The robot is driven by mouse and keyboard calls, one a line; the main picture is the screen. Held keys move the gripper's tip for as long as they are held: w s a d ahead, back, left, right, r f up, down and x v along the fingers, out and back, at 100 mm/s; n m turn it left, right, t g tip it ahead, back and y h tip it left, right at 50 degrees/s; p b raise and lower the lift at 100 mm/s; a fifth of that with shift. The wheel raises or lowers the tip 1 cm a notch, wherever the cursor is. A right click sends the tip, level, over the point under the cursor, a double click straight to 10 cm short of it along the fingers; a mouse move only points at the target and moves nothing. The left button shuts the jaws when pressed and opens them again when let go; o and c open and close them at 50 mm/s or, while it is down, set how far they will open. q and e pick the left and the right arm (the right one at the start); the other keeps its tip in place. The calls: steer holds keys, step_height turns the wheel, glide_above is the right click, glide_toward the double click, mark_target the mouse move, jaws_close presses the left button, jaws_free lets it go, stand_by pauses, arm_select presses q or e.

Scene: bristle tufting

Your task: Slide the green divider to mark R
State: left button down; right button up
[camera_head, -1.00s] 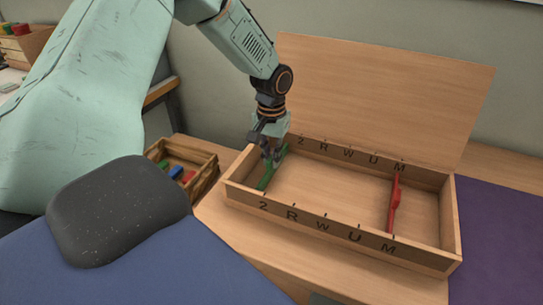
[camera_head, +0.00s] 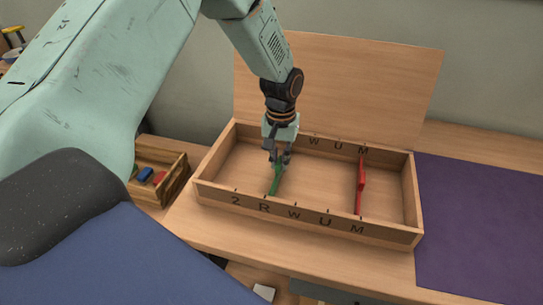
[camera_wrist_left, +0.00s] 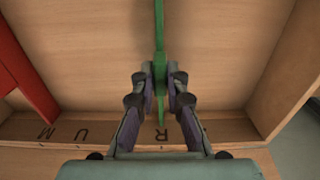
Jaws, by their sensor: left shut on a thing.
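The green divider (camera_head: 276,180) stands upright across the long wooden box (camera_head: 205,190). Its front end is close to the tick above letter R (camera_head: 264,208) on the front wall, very slightly right of it. The gripper hides the divider's back end and part of the back wall's letters. In the left wrist view the divider (camera_wrist_left: 159,35) runs between the two fingers (camera_wrist_left: 160,95). My right gripper is out of view.
A red divider (camera_head: 361,180) stands across the box near mark M; the stretch between the dividers is empty. A small wooden tray (camera_head: 178,178) with coloured pieces is at the left. A purple mat (camera_head: 475,225) lies at the right. A tall wooden panel (camera_head: 350,85) rises behind the box.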

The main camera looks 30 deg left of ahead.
mark_target(280, 161)
arm_select(q)
steer(key=shift+w, duration=0.15)
steer(key=c, duration=1.4)
jaws_free()
steer(key=shift+o, duration=0.2)
step_height(280, 161, up, 12)
steer(key=shift+s+d, duration=0.1)
steer(key=shift+s, duration=0.1)
